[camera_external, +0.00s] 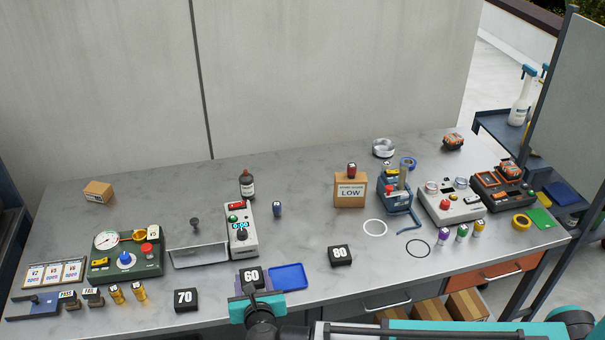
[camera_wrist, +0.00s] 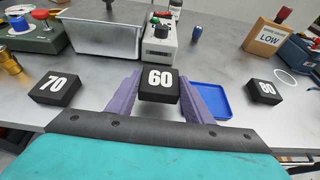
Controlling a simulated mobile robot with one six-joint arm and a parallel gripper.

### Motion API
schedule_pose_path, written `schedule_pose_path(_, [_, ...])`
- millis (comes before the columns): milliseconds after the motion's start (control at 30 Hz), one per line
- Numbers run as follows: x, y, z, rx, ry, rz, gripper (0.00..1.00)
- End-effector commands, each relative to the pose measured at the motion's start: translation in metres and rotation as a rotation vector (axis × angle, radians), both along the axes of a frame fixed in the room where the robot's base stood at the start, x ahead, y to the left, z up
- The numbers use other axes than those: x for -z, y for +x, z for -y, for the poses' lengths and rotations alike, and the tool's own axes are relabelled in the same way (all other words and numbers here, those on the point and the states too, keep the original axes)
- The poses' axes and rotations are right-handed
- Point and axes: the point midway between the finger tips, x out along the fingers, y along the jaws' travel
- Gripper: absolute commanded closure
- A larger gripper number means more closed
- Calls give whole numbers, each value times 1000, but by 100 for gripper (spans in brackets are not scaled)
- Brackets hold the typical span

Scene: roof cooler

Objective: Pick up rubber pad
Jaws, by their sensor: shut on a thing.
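The rubber pads are black blocks with white numbers. The pad marked 60 (camera_external: 252,275) is between the purple fingers of my gripper (camera_external: 254,284). In the wrist view my gripper (camera_wrist: 159,98) is shut on the 60 pad (camera_wrist: 159,86), number face up. I cannot tell whether the pad is clear of the table. The pad marked 70 (camera_external: 186,300) lies to the left and also shows in the wrist view (camera_wrist: 55,87). The pad marked 80 (camera_external: 340,256) lies to the right and shows at the right of the wrist view (camera_wrist: 263,90).
A blue tray (camera_external: 288,277) lies just right of my gripper. A metal bin (camera_external: 200,257) and a grey controller box (camera_external: 240,233) stand behind it. A green gauge panel (camera_external: 125,257) is at left. A cardboard box marked LOW (camera_external: 350,190) stands at the back right. The back middle is mostly clear.

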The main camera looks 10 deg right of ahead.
Motion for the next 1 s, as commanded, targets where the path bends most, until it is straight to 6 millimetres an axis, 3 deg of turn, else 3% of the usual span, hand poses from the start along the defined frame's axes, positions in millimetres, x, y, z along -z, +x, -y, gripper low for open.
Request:
schedule_pose_path(600, [-7,-53,63,0,1,1,78])
schedule_pose_path(1000, [-10,-68,79,0,0,1,78])
